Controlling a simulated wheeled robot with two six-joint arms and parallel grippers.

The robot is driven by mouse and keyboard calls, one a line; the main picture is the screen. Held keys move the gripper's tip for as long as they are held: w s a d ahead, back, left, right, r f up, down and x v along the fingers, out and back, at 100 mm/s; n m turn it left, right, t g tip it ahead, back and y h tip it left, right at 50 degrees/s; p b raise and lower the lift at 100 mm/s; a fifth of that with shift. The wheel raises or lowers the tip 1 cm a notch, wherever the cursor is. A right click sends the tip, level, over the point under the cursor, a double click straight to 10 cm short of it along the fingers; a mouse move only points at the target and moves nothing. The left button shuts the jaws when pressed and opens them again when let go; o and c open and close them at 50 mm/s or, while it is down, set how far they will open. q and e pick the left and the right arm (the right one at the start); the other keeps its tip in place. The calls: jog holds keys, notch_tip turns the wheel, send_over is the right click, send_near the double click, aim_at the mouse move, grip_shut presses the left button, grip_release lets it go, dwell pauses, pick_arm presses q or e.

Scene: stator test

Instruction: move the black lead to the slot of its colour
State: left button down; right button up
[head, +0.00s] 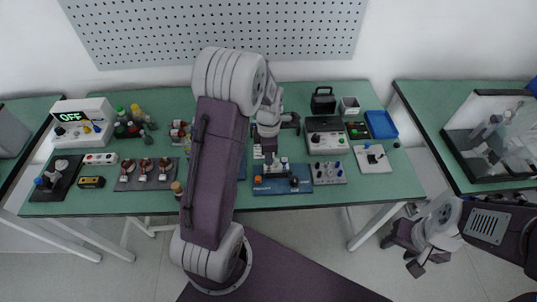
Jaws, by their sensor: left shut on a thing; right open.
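My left gripper (268,160) is above the back of the blue board (262,189) near the middle of the green bench. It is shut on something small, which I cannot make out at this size. The blue board carries a grey block with small posts and a dark part at its right. I cannot tell the black lead or its slot for certain. A grey plate (328,173) with several coloured terminals lies just right of the blue board. My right gripper (415,256) is open and empty, low at the right, off the bench's front edge.
A grey instrument (326,138), a blue tray (381,125) and a white plate (372,159) stand at the right. A white meter reading OFF (82,123) and a board of motor parts (146,174) are at the left. My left arm hides part of the bench's middle.

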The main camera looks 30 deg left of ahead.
pick_arm(q)
jog(key=shift+f, duration=0.15)
jog(key=shift+f+b, duration=0.3)
jog(key=shift+f, duration=0.3)
jog(key=c, duration=1.3)
grip_release()
notch_tip(320, 180, up, 9)
jog(key=shift+r, duration=0.1)
